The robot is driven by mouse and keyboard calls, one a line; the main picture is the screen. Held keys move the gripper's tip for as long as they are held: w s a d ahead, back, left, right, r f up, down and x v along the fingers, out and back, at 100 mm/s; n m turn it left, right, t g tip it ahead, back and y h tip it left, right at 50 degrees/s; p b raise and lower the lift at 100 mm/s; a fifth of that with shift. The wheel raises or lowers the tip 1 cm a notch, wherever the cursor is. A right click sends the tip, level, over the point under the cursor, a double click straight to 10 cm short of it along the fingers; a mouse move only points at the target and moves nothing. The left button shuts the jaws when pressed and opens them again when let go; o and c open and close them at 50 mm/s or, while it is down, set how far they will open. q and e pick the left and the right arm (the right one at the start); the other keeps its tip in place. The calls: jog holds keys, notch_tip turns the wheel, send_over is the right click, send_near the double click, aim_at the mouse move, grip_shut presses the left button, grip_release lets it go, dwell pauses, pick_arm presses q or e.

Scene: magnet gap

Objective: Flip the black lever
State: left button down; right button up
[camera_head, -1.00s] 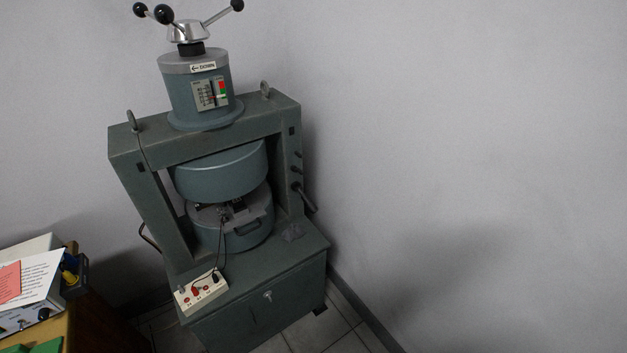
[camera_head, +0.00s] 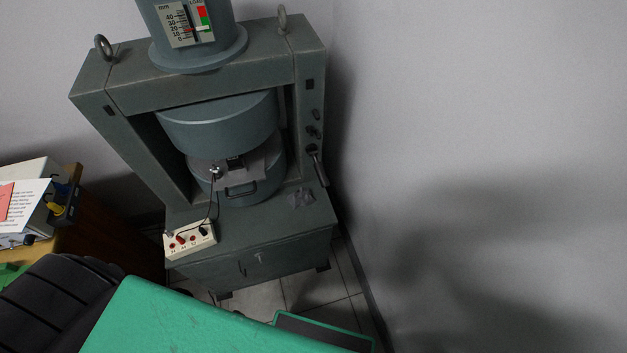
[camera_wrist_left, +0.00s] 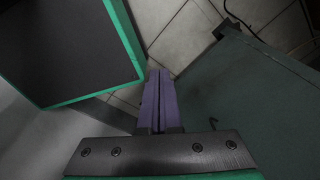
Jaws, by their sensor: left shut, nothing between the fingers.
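A dark lever (camera_head: 318,168) sticks out and slopes down from the right post of the grey-green press (camera_head: 205,90) in the head view. It looks like the black lever. Several small dark knobs sit above it on the same post. My left gripper (camera_wrist_left: 160,75) shows in the left wrist view with its two purple fingers pressed together and nothing between them. It is over floor tiles, just left of a grey-green surface, apart from the lever. The lever cannot be made out in the wrist view. My right gripper is not seen.
A small white socket box (camera_head: 190,240) with a cable sits on the press's cabinet (camera_head: 250,255). A wooden desk (camera_head: 75,240) with an instrument stands at the left. A bare grey wall (camera_head: 480,120) fills the right. Floor tiles (camera_head: 310,285) show beside the cabinet.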

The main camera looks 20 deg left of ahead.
pick_arm(q)
jog(key=w+d+r+b, duration=0.1)
jog(key=w+d+r, duration=0.15)
jog(key=w, duration=0.55)
jog(key=n+t+h+b, duration=0.4)
jog(key=n+t+h, duration=0.3)
jog(key=n, duration=1.8)
send_near(318, 170)
notch_tip(318, 170, down, 3)
jog(key=s, duration=0.3)
jog(key=shift+a+f, duration=0.15)
jog(key=shift+a, duration=0.15)
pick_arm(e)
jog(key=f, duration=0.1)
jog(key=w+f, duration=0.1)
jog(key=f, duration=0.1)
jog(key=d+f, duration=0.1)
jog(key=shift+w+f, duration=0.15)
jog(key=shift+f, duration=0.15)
pick_arm(q)
jog(key=shift+w, duration=0.1)
jog(key=b+x, duration=0.1)
jog(key=x, duration=0.9)
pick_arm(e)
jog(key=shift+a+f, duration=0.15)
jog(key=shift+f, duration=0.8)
